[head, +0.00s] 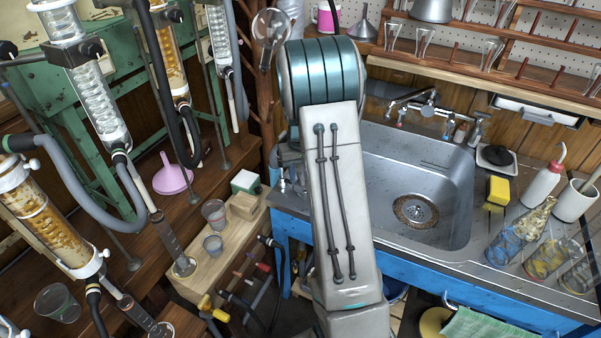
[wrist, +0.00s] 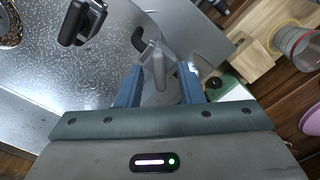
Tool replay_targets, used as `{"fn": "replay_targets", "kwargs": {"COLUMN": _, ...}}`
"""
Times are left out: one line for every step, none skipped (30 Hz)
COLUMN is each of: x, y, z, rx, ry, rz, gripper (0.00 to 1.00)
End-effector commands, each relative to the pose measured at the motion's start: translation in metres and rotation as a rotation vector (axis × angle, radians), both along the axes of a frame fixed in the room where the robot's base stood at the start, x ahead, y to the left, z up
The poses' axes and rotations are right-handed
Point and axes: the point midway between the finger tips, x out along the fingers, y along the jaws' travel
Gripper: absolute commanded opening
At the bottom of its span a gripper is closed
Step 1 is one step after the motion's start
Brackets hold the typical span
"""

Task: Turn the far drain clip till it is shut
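I cannot tell for certain which part is the far drain clip. The far glass condenser (head: 219,38) hangs at the upper left with a hose running down from it. My gripper (wrist: 160,88) shows two blue-grey fingers, spread apart, in the wrist view. A small grey metal fitting (wrist: 154,68) with a black curved part shows between the fingers. I see no clear grip on it. In the head view my own arm covers most of the gripper. A yellow-handled fitting (head: 207,303) and a red-ended one (head: 264,267) show low down beside the wooden bench.
The steel sink (head: 455,185) lies right of my arm. Cups (head: 213,246) and a green-white block (head: 245,182) stand on the wooden bench at left. A pink funnel (head: 172,178), the green frame (head: 95,100) and nearer condensers (head: 45,220) crowd the left.

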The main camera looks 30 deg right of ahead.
Motion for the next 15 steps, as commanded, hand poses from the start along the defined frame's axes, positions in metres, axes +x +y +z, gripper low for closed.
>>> {"fn": "replay_targets", "kwargs": {"x": 0.000, "y": 0.000, "z": 0.000, "rx": 0.000, "ry": 0.000, "rz": 0.000, "gripper": 0.34}}
{"fn": "replay_targets", "kwargs": {"x": 0.000, "y": 0.000, "z": 0.000, "rx": 0.000, "ry": 0.000, "rz": 0.000, "gripper": 0.34}}
{"fn": "replay_targets", "kwargs": {"x": 0.000, "y": 0.000, "z": 0.000, "rx": 0.000, "ry": -0.001, "rz": 0.000, "gripper": 0.34}}
{"fn": "replay_targets", "kwargs": {"x": 0.000, "y": 0.000, "z": 0.000, "rx": 0.000, "ry": -0.001, "rz": 0.000, "gripper": 0.34}}
{"fn": "replay_targets", "kwargs": {"x": 0.000, "y": 0.000, "z": 0.000, "rx": 0.000, "ry": -0.001, "rz": 0.000, "gripper": 0.34}}
{"fn": "replay_targets", "kwargs": {"x": 0.000, "y": 0.000, "z": 0.001, "rx": 0.000, "ry": -0.001, "rz": 0.000, "gripper": 0.34}}
{"fn": "replay_targets", "kwargs": {"x": 0.000, "y": 0.000, "z": 0.002, "rx": 0.000, "ry": -0.001, "rz": 0.000, "gripper": 0.34}}
{"fn": "replay_targets", "kwargs": {"x": 0.000, "y": 0.000, "z": 0.004, "rx": 0.000, "ry": -0.002, "rz": 0.000, "gripper": 0.34}}
{"fn": "replay_targets", "kwargs": {"x": 0.001, "y": 0.000, "z": 0.007, "rx": 0.000, "ry": -0.003, "rz": 0.000, "gripper": 0.34}}
{"fn": "replay_targets", "kwargs": {"x": 0.001, "y": 0.000, "z": 0.010, "rx": -0.002, "ry": -0.004, "rz": 0.000, "gripper": 0.34}}
{"fn": "replay_targets", "kwargs": {"x": 0.001, "y": 0.000, "z": 0.015, "rx": -0.002, "ry": -0.005, "rz": 0.000, "gripper": 0.34}}
{"fn": "replay_targets", "kwargs": {"x": 0.001, "y": 0.000, "z": 0.022, "rx": -0.001, "ry": -0.005, "rz": 0.000, "gripper": 0.34}}
{"fn": "replay_targets", "kwargs": {"x": 0.001, "y": 0.000, "z": 0.028, "rx": -0.002, "ry": -0.007, "rz": 0.000, "gripper": 0.34}}
{"fn": "replay_targets", "kwargs": {"x": 0.001, "y": 0.000, "z": 0.034, "rx": -0.002, "ry": -0.006, "rz": 0.000, "gripper": 0.34}}
{"fn": "replay_targets", "kwargs": {"x": 0.002, "y": 0.000, "z": 0.043, "rx": -0.002, "ry": -0.007, "rz": 0.000, "gripper": 0.34}}
